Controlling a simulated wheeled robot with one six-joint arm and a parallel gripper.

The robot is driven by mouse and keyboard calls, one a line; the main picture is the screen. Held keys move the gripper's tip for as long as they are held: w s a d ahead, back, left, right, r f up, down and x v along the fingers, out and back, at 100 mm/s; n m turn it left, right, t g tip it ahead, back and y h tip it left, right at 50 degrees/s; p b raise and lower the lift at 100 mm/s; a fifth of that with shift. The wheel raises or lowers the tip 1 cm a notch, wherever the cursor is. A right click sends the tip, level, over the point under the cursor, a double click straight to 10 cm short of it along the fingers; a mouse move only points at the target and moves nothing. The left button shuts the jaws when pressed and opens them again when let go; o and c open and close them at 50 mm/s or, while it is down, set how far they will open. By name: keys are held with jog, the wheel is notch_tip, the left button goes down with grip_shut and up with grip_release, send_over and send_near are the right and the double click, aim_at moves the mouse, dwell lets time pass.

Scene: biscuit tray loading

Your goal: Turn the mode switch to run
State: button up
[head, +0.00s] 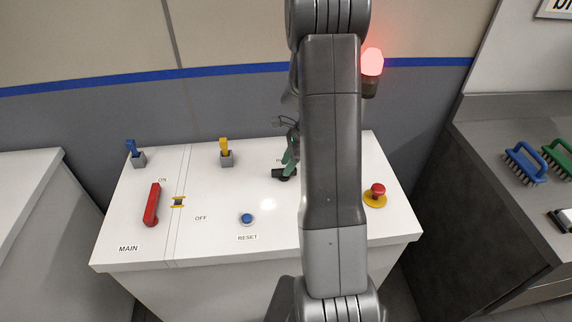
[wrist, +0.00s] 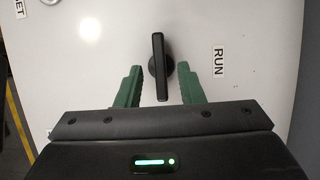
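The mode switch is a black knob with a long bar handle (wrist: 159,60); in the wrist view the bar runs nearly straight up and down. The RUN label (wrist: 219,62) lies to its right there, printed sideways. My gripper (wrist: 160,68) has two green fingers, one on each side of the bar, with a gap on both sides. It is open and holds nothing. In the head view the dark switch (head: 281,175) shows just below my green gripper fingers (head: 290,158), and my arm hides the panel to the right of it.
The white panel also carries a red MAIN lever (head: 152,205), a blue RESET button (head: 247,219), blue (head: 132,148) and yellow (head: 224,147) toggles, and a red emergency button (head: 377,190). A red lamp (head: 372,62) glows behind. Brushes (head: 525,163) lie on the right counter.

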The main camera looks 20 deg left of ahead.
jog(key=shift+x, duration=0.75)
grip_shut()
